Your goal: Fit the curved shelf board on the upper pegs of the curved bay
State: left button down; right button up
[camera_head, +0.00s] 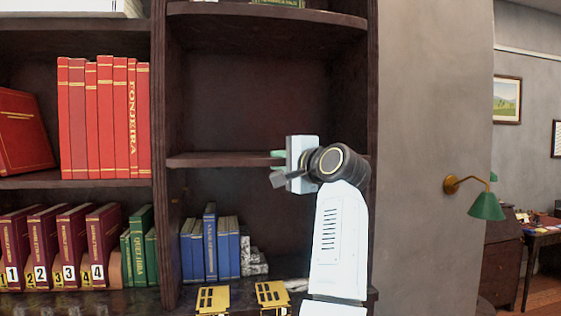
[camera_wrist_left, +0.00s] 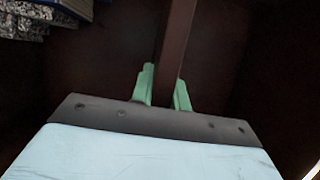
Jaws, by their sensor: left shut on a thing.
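The curved shelf board (camera_head: 220,160) is a thin dark brown board. It lies about level across the curved bay (camera_head: 250,100), with its left end against or close to the left upright. In the left wrist view the board (camera_wrist_left: 180,35) runs between the green fingers. My left gripper (camera_head: 280,161) is shut on the board's front edge, right of its middle. My wrist and forearm hide much of the board's right part. I cannot make out the upper pegs or tell whether the board rests on them. My right gripper is not in view.
A fixed-looking curved shelf (camera_head: 265,22) spans the bay above. Blue books (camera_head: 210,245) and grey patterned blocks (camera_head: 253,262) stand below the board, with two yellow objects (camera_head: 212,299) in front. Space above the board is clear.

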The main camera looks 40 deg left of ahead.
pick_arm(q)
jog(key=shift+w+a+r+p, duration=0.2)
jog(key=shift+w+a+p, duration=0.2)
jog(key=shift+w+a, duration=0.35)
jog(key=c, duration=1.3)
grip_release()
jog(key=shift+s, duration=0.1)
jog(key=shift+a+f, duration=0.1)
jog(key=shift+f, duration=0.2)
jog(key=shift+d, duration=0.35)
jog(key=b+v, duration=0.4)
jog(key=v, duration=0.9)
jog(key=shift+s+a+r, duration=0.1)
jog(key=shift+s+r, duration=0.05)
jog(key=shift+r, duration=0.05)
